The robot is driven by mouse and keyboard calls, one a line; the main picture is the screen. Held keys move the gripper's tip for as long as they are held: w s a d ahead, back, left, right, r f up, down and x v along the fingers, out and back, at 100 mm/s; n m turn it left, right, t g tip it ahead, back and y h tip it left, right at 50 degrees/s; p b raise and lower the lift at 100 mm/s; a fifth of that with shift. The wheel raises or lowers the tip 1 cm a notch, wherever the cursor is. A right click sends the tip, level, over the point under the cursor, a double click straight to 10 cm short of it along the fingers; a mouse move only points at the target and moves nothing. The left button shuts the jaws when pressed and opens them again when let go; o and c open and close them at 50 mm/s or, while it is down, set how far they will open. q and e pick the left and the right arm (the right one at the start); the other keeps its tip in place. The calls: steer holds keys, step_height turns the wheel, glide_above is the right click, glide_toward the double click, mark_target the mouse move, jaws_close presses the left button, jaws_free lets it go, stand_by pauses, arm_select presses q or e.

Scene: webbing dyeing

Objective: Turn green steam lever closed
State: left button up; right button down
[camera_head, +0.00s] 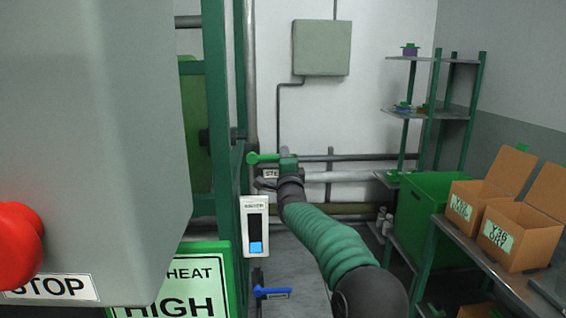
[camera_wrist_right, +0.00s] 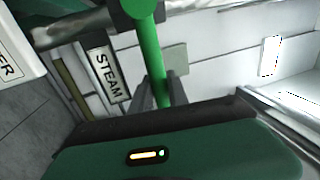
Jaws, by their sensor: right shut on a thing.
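The green steam lever (camera_head: 264,158) lies about level, pointing left from its green valve body (camera_head: 288,162) on the wall pipe in the head view. A STEAM label (camera_head: 271,174) sits just below it. My right gripper (camera_head: 276,183) is at the lever, with its arm reaching in from the lower right. In the right wrist view the green lever bar (camera_wrist_right: 151,55) runs down between the two dark fingers of my right gripper (camera_wrist_right: 158,92), which is shut on it. The STEAM label (camera_wrist_right: 107,75) shows to its left. My left gripper is not in view.
A grey box with a red stop button (camera_head: 18,245) fills the left. A blue lever (camera_head: 272,292) is low in the middle, below a white gauge panel (camera_head: 255,226). Cardboard boxes (camera_head: 525,232) stand on a shelf at right, beside a green bin (camera_head: 412,220).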

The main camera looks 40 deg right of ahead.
steer(key=shift+d+f, duration=0.15)
steer(key=shift+f, duration=0.45)
steer(key=c, duration=1.6)
jaws_free()
steer(key=shift+o, duration=1.2)
steer(key=shift+s+r, duration=0.1)
steer(key=shift+s, duration=0.05)
steer(key=shift+o, duration=0.3)
steer(key=shift+r, duration=0.15)
steer(key=b+v, duration=0.3)
steer(key=v, duration=1.3)
steer(key=shift+s+a+f+b, duration=0.2)
steer(key=shift+s+a+b, duration=0.05)
steer(key=shift+s+b, duration=0.05)
